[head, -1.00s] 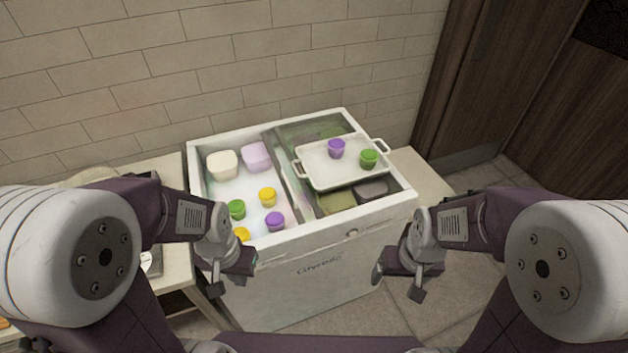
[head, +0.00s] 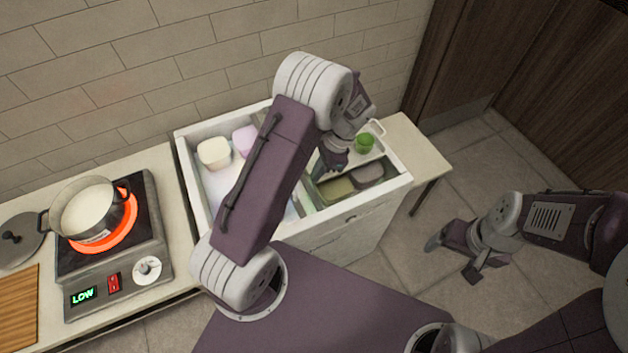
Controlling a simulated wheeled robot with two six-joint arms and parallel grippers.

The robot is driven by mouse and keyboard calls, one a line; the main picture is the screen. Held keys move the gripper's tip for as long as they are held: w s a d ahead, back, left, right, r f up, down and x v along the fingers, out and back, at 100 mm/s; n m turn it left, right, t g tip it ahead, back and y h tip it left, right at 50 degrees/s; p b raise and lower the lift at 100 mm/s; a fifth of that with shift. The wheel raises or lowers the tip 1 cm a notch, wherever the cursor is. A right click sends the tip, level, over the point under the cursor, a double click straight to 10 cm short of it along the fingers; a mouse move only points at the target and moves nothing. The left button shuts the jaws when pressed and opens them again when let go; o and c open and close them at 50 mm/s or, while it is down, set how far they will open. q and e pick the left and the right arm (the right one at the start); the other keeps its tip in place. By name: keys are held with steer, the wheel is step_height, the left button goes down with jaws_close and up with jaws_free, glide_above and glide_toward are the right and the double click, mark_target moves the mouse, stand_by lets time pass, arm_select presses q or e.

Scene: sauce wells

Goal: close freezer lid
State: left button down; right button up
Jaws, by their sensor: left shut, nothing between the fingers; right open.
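The white chest freezer (head: 180,150) stands against the tiled wall. Its left half is uncovered, with a cream tub (head: 214,153) and a lilac tub (head: 245,138) inside. A sliding lid appears to lie over the right half, but its edges are largely hidden by my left arm. A white tray (head: 376,154) with a green cup (head: 364,143) sits over that half. My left gripper (head: 322,168) is shut and empty, beside the tray near the middle of the freezer; contact is unclear. My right gripper (head: 453,258) is open and empty, over the floor right of the freezer.
A counter (head: 165,190) on the left holds a hot plate (head: 68,252) reading LOW, with a pot (head: 88,210) on its glowing ring. A wooden board (head: 18,305) lies at the far left. A side table (head: 415,150) stands right of the freezer, with clear floor beyond.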

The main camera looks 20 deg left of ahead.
arm_select(q)
glide_toward(300, 200)
steer(key=x, duration=0.5)
steer(key=shift+s+f+p, duration=0.1)
steer(key=shift+f+p, duration=0.2)
steer(key=shift+p, duration=0.1)
steer(key=shift+a+f, duration=0.1)
steer(key=shift+f, duration=0.15)
arm_select(e)
steer(key=shift+s+r, duration=0.1)
steer(key=shift+r, duration=0.4)
steer(key=shift+s, duration=0.15)
